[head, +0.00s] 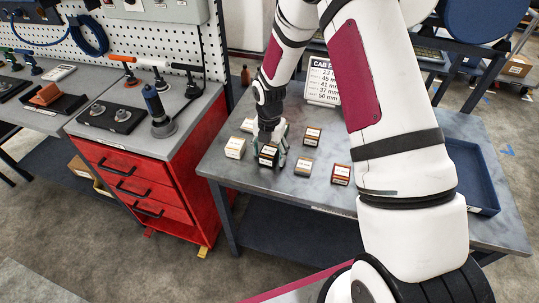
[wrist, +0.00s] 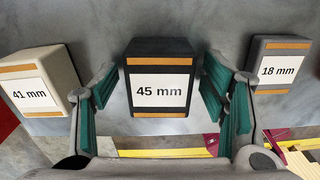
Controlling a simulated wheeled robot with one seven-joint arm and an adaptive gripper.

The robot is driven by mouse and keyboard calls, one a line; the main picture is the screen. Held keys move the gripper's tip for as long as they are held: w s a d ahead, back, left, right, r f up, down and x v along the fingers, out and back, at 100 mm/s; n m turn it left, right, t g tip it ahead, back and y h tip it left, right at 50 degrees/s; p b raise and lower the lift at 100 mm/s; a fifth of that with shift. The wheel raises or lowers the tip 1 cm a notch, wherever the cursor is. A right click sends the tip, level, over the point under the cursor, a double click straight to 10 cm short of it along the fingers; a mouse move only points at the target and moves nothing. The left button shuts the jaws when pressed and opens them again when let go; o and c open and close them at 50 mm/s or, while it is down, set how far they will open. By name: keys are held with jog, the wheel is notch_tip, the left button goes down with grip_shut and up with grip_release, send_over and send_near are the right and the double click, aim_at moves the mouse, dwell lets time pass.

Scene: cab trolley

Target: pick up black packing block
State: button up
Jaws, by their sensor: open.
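The black packing block (wrist: 160,48) is in the middle of the wrist view, with orange bands and a white label reading 45 mm. In the head view, a black block (head: 268,155) stands on the grey table below my gripper (head: 271,138). My gripper is open, and its green-padded fingers (wrist: 160,92) show to the left and right of the block in the wrist view, with gaps between. I cannot tell how far down the fingers reach along its sides. The arm hides part of the table behind.
A white block (wrist: 42,80) marked 41 mm is on the left, and a dark grey block (wrist: 282,70) marked 18 mm on the right. Other blocks, including a reddish one (head: 340,174), stand nearby. A sign (head: 322,82) and a blue tray (head: 474,178) are on the table (head: 260,188).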

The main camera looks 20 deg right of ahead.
jog(key=c, duration=1.3)
jog(key=shift+r, duration=0.2)
